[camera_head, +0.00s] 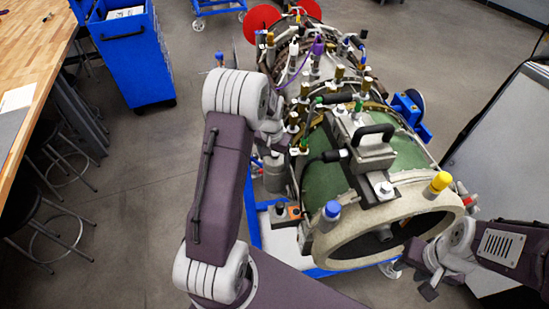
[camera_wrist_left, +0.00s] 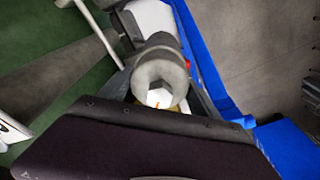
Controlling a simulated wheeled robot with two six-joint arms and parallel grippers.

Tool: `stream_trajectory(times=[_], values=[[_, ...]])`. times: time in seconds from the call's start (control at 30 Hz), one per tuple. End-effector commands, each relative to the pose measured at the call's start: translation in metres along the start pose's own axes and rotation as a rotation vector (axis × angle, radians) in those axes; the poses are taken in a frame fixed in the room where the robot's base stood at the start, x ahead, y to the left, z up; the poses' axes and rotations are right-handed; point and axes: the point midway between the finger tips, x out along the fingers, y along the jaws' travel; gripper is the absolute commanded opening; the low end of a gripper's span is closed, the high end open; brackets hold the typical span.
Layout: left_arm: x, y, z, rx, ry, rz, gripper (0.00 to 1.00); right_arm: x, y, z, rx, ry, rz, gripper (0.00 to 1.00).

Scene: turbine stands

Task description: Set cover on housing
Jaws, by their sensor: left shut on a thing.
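My left gripper (camera_wrist_left: 160,85) reaches the left side of the turbine, and its fingers are mostly hidden in the head view. In the left wrist view it is shut on a grey cylindrical part (camera_wrist_left: 161,66) with a white hexagonal end. A grey cylinder also shows below my left wrist in the head view (camera_head: 275,176). I cannot tell for sure which part is the cover or the housing. My right gripper (camera_head: 420,271) is by the lower right of the turbine's open front ring (camera_head: 340,250), its dark fingertips apart, with nothing seen between them.
The turbine rests on a blue stand (camera_head: 254,222). A grey box with a black handle (camera_head: 372,155) sits on its green casing, among valves and cables. A blue cart (camera_head: 129,50), wooden bench (camera_head: 32,40) and stools (camera_head: 45,225) stand left. Floor between is clear.

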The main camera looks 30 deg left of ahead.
Motion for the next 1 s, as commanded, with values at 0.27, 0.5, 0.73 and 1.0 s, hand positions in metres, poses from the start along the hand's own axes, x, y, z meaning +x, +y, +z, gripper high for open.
stream_trajectory(times=[0.27,0.5,0.73,1.0], values=[[0.0087,0.0013,0.0063,0.001,-0.018,0.003,0.0,0.0023,0.0,0.0002,0.0,0.0,0.0,0.36],[0.0097,0.0016,0.0076,0.001,-0.022,0.004,0.84,0.0026,0.0,0.0002,0.0,0.0,0.0,0.36],[0.0076,0.0011,0.005,0.001,-0.014,0.003,0.98,0.0022,0.0,0.0002,0.0,0.0,0.0,0.36],[0.0064,0.0008,0.0039,0.0,-0.01,0.002,1.0,0.0018,0.0,0.0002,0.0,0.0,0.0,0.36]])
